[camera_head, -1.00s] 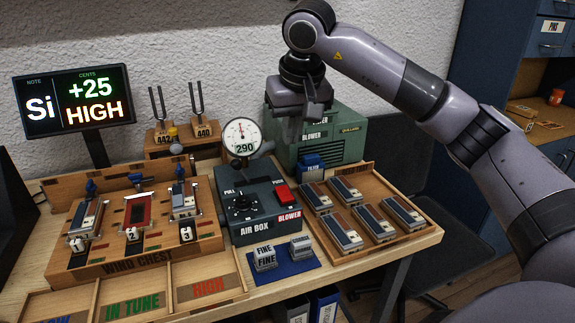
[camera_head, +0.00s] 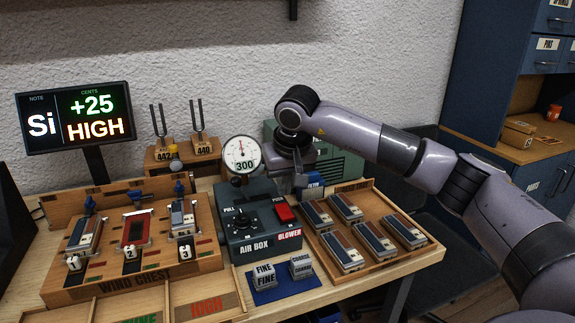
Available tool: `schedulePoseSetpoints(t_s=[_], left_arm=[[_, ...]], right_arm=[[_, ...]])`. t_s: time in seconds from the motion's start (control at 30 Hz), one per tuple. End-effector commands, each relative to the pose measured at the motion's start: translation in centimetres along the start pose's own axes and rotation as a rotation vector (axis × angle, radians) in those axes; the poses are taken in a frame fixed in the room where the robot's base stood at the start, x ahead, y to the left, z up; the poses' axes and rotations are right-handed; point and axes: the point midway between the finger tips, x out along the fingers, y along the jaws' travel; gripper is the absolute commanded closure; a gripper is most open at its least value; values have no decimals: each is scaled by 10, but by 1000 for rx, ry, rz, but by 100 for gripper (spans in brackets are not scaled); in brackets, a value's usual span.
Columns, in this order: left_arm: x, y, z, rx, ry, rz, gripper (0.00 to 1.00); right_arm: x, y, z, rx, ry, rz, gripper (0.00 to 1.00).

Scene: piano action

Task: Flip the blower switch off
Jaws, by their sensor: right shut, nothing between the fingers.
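The red blower switch (camera_head: 285,213) is on the top right of the dark grey air box (camera_head: 250,222), above the red "BLOWER" label. The switch's top is clearly visible; I cannot tell its exact tilt. My right gripper (camera_head: 299,190) is shut and empty, pointing down. In the picture its fingertips are just above and slightly right of the switch; a small gap seems to separate them. My left gripper is not in view.
A round gauge (camera_head: 242,155) reading 300 stands behind the air box. The green blower unit (camera_head: 340,165) is behind my gripper. A wooden tray (camera_head: 436,243) with several reed blocks lies right. The wind chest (camera_head: 140,282) is left.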

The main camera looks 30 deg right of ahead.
Motion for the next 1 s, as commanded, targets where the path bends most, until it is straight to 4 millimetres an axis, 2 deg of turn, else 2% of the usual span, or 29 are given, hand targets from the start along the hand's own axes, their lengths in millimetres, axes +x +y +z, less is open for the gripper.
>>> schedulePoseSetpoints(t_s=[0.1,0.3,1.0], left_arm=[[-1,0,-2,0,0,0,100],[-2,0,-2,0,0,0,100],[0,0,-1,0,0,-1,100]], right_arm=[[18,0,6,-1,-4,1,100],[33,0,8,-1,-1,0,100],[41,0,9,-2,-5,1,100]])
